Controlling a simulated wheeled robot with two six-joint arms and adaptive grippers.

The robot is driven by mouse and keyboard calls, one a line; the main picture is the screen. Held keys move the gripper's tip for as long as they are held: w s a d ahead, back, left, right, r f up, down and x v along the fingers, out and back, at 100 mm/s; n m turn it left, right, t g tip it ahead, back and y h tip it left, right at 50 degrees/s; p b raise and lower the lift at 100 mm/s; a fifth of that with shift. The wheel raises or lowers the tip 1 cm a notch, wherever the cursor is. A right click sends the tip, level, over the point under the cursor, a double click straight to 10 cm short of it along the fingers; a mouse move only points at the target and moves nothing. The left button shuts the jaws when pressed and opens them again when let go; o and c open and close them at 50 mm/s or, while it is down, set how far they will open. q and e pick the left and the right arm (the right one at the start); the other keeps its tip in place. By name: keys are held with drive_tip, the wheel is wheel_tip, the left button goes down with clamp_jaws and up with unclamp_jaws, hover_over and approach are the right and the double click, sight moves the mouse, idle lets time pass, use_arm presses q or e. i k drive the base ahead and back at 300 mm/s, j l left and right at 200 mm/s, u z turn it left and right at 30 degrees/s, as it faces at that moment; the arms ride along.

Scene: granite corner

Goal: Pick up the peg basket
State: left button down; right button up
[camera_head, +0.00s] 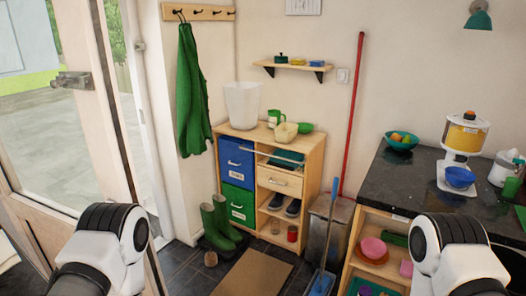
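No basket with visible pegs can be made out. A small cream container (286,133) stands on top of the wooden cabinet (268,134) by the wall; it may be the peg basket, but I cannot tell what it holds. A taller white bin (240,106) stands to its left on the same top. Both are well beyond my arms. Only links of my two arms show at the lower left and lower right; neither gripper is in view.
A green jug (273,119) and a green bowl (305,128) stand close to the cream container. Boots (220,222), a mat (252,274), a grey bin (329,226) and a blue-handled dustpan (322,282) are on the floor before the cabinet. A dark counter (420,183) is at right.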

sight(285, 133)
drive_tip(key=u, duration=1.5)
drive_tip(key=z, duration=1.55)
drive_tip(key=i+j+z, duration=0.1)
drive_tip(key=i+z, duration=0.35)
drive_tip(key=i, duration=0.8)
drive_tip(key=i+j+z, duration=0.55)
drive_tip(key=j, duration=0.3)
drive_tip(key=i+j+z, duration=0.35)
drive_tip(key=j, duration=0.35)
drive_tip(key=i+j+z, duration=0.2)
drive_tip(key=j, duration=0.15)
